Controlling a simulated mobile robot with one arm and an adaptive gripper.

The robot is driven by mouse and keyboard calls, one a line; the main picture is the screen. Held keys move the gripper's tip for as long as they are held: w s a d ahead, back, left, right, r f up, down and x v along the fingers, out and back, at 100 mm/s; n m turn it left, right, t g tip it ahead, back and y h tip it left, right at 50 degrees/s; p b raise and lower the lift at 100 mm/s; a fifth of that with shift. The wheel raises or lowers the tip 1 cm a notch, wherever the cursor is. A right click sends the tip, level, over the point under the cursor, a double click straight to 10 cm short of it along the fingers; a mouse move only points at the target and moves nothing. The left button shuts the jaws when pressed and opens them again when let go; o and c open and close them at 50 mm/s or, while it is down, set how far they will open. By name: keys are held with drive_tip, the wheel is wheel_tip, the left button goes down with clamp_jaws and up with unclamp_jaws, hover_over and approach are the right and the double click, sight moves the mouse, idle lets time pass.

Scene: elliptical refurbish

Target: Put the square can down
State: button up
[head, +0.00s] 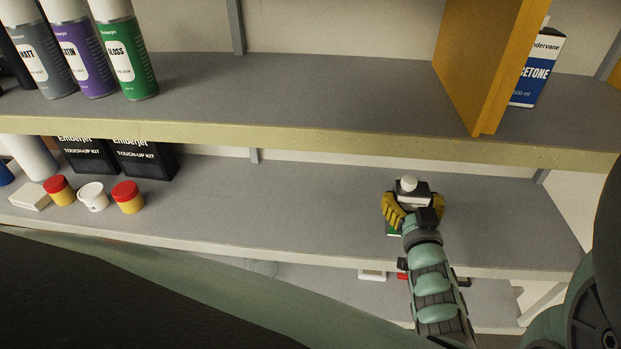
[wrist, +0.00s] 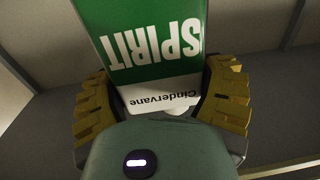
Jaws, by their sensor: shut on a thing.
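The square can (wrist: 150,40) fills the middle of the wrist view, green and white with the words "SPIRIT" and "Cindervane" upside down in the picture. In the head view its pale cap (head: 408,184) and dark top show above my gripper (head: 410,208). The yellow fingers are on both sides of the can, shut on it. In the head view the can is upright at the right part of the middle shelf (head: 290,205). A bit of green shows low at its left. My gripper and arm hide most of its body and base, so I cannot tell whether it touches the shelf.
Black touch-up kit boxes (head: 143,160) and small red-lidded jars (head: 127,197) stand at the left of the middle shelf. Its centre is clear. The upper shelf (head: 290,95) holds spray cans (head: 126,55), an orange panel (head: 485,65) and an acetone can (head: 535,70).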

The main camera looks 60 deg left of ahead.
drive_tip(key=a, duration=0.2)
drive_tip(key=w+a+b, duration=0.1)
drive_tip(key=a, duration=0.1)
drive_tip(key=shift+w+f, duration=0.15)
wheel_tip(320, 180, down, 4)
drive_tip(key=b, duration=0.3)
drive_tip(key=shift+r+b, duration=0.25)
drive_tip(key=shift+b, duration=0.05)
drive_tip(key=shift+w+d, duration=0.1)
drive_tip(key=shift+f, duration=0.1)
drive_tip(key=o, duration=1.2)
